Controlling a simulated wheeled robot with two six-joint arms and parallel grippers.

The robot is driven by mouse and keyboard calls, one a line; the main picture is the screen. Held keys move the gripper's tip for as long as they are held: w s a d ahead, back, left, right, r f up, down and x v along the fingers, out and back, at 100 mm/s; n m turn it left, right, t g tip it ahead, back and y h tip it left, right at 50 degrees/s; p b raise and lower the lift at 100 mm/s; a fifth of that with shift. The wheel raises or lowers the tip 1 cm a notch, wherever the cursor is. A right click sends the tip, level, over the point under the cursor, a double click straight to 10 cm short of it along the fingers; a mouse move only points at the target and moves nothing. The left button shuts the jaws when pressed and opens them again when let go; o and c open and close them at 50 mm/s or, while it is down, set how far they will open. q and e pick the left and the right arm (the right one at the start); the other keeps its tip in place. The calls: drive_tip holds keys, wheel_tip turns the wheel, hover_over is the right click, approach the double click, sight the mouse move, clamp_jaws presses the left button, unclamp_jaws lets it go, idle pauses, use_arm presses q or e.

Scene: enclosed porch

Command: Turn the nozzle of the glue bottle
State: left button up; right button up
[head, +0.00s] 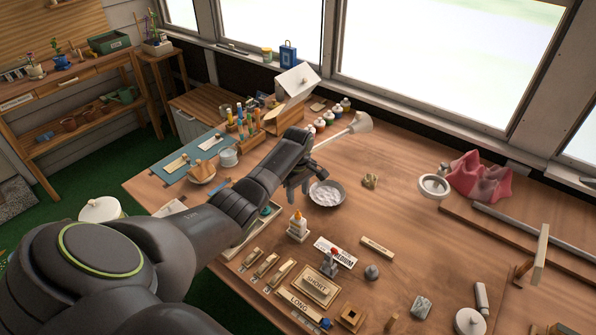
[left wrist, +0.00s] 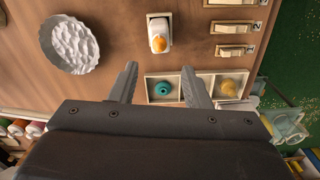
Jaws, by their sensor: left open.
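The glue bottle (head: 298,224) is white with an orange nozzle. It stands upright in a small light holder (head: 297,235) on the wooden table. In the left wrist view the bottle (left wrist: 159,34) is seen from above at the top centre, beyond my fingers, with its orange nozzle (left wrist: 159,43) pointing toward the camera. My left gripper (head: 294,188) is open and empty, above the table and behind the bottle in the head view. Its two fingers also show in the left wrist view (left wrist: 160,82), apart from the bottle. My right gripper is not in view.
A bowl of white lumps (head: 327,194) stands right of my left gripper. A compartment tray (left wrist: 207,76) with a teal and a yellow item lies below the fingers in the wrist view. The table's middle right is fairly clear.

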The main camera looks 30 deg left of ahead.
use_arm(q)
wheel_tip(320, 180, up, 8)
drive_tip(key=b, duration=0.1)
idle(0.6)
